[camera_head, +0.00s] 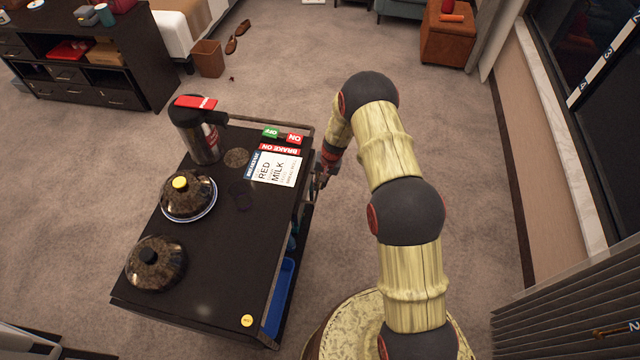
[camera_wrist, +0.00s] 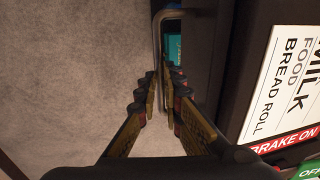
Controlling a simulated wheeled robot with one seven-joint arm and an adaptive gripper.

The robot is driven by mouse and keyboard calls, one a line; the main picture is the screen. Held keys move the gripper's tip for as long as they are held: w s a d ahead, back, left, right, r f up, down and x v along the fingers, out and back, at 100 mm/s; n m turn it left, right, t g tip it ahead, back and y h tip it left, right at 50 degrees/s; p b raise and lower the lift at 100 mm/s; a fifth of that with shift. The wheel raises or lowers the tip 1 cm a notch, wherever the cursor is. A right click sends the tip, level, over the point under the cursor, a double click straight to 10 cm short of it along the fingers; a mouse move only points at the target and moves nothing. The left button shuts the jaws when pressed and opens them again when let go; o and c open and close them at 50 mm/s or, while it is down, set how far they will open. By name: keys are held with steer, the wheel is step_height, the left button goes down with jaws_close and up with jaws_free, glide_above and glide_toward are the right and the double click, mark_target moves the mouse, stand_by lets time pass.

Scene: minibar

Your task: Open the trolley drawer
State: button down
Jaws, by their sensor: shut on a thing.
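The dark trolley (camera_head: 225,240) stands left of my arm in the head view; its top edge also shows in the wrist view (camera_wrist: 245,60). My gripper (camera_head: 322,178) is low beside the trolley's right side, near its far end. In the wrist view my gripper (camera_wrist: 163,72) has its fingers closed around a thin metal bar handle (camera_wrist: 157,40), which bends at its top end toward the trolley. The drawer front is mostly hidden in the head view by the trolley top and my arm. I cannot tell how far the drawer stands out.
On the trolley top are a flask (camera_head: 200,140), two domed covers (camera_head: 188,195) (camera_head: 155,264) and a printed sign (camera_head: 275,168). A blue bin (camera_head: 279,295) shows below the near right edge. Carpet is clear beyond the trolley; a window wall (camera_head: 550,150) stands right.

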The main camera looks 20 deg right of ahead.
steer(key=shift+s+d, duration=0.1)
steer(key=shift+d, duration=0.05)
steer(key=s+d+b, duration=0.3)
steer(key=s+d, duration=0.3)
steer(key=d, duration=0.5)
steer(key=s+d+b, duration=0.3)
steer(key=s+d, duration=0.3)
steer(key=d, duration=0.5)
steer(key=shift+s, duration=0.4)
steer(key=c, duration=1.9)
jaws_free()
steer(key=shift+a, duration=0.1)
steer(key=v, duration=1.2)
